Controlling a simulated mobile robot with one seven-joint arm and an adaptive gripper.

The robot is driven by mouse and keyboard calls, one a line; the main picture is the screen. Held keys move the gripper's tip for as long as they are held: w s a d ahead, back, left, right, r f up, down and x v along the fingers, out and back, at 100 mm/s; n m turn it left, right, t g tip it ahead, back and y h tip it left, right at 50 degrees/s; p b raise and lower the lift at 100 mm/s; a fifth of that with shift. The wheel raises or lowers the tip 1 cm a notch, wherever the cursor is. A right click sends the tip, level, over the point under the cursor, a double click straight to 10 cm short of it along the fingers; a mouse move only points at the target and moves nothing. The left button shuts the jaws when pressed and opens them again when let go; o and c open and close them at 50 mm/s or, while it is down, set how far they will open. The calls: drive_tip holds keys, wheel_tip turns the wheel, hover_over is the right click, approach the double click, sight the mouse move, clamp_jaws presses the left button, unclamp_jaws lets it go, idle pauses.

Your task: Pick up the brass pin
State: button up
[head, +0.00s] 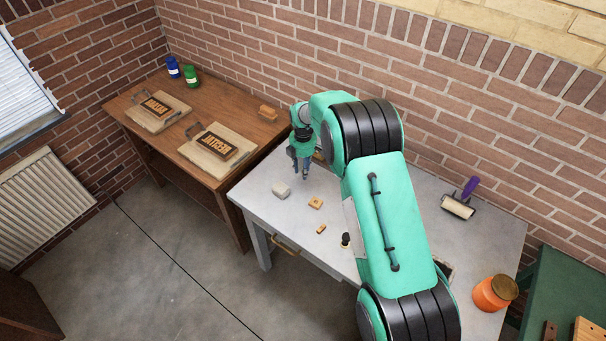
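My gripper (301,173) points down over the far left part of the grey table (262,199). Its fingers are small in the head view, and I cannot tell how far apart they are or whether anything is between them. I cannot make out the brass pin for certain. A small yellow-brown piece (321,229) lies on the table, nearer the camera than my gripper. A larger yellow-brown block (315,203) with a dark spot on top lies between that piece and my gripper. Part of the table is hidden behind my arm.
A pale grey block (281,190) lies left of my gripper. A small black-knobbed tool (346,240) stands beside my arm. A roller with a purple handle (461,200) and an orange jar (494,293) are at the right. A wooden table (215,105) with printing blocks stands at the left.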

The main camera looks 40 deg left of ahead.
drive_tip(key=shift+f, duration=0.95)
clamp_jaws()
